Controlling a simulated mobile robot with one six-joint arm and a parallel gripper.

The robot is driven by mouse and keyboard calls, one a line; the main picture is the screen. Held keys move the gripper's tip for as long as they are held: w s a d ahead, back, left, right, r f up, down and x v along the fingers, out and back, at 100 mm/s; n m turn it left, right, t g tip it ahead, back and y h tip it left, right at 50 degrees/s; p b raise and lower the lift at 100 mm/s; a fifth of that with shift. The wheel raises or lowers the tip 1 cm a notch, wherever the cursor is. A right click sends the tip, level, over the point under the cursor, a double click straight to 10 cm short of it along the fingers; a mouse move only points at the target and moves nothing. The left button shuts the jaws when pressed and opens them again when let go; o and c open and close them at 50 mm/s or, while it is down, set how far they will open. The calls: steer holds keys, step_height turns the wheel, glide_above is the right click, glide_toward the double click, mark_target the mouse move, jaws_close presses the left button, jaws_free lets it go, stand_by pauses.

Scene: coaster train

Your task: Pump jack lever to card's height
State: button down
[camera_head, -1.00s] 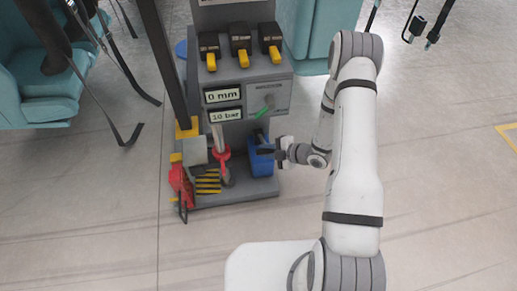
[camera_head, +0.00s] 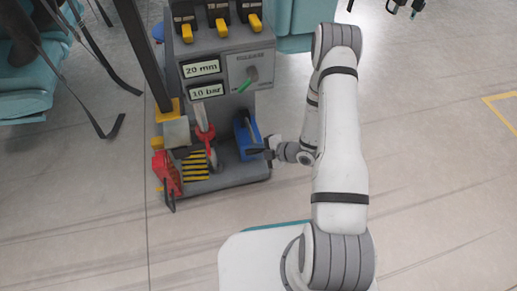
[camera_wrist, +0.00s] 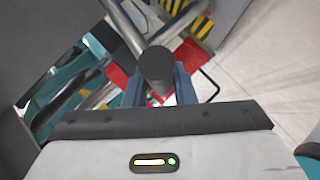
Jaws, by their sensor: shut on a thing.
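The jack lever (camera_wrist: 157,65) shows in the wrist view as a round dark grip end on a metal rod, between the two blue-grey fingers of my gripper (camera_wrist: 158,88). My gripper is shut on that grip. In the head view my gripper (camera_head: 268,152) is at the right side of the machine, beside the blue unit (camera_head: 246,137); the lever is hard to make out there. The upper display (camera_head: 201,68) appears to read 20 mm and the lower display (camera_head: 207,90) 10 bar. I cannot identify a card with a readable height.
Teal seats (camera_head: 70,85) with hanging straps stand left. The floor to the right is clear.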

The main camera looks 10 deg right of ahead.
steer(key=shift+w, duration=0.2)
steer(key=c, duration=1.3)
jaws_free()
steer(key=shift+o, duration=0.2)
steer(key=shift+s+d, duration=0.1)
steer(key=p+v, duration=0.3)
steer(key=v, duration=0.4)
steer(key=shift+d+r, duration=0.2)
steer(key=shift+s, duration=0.1)
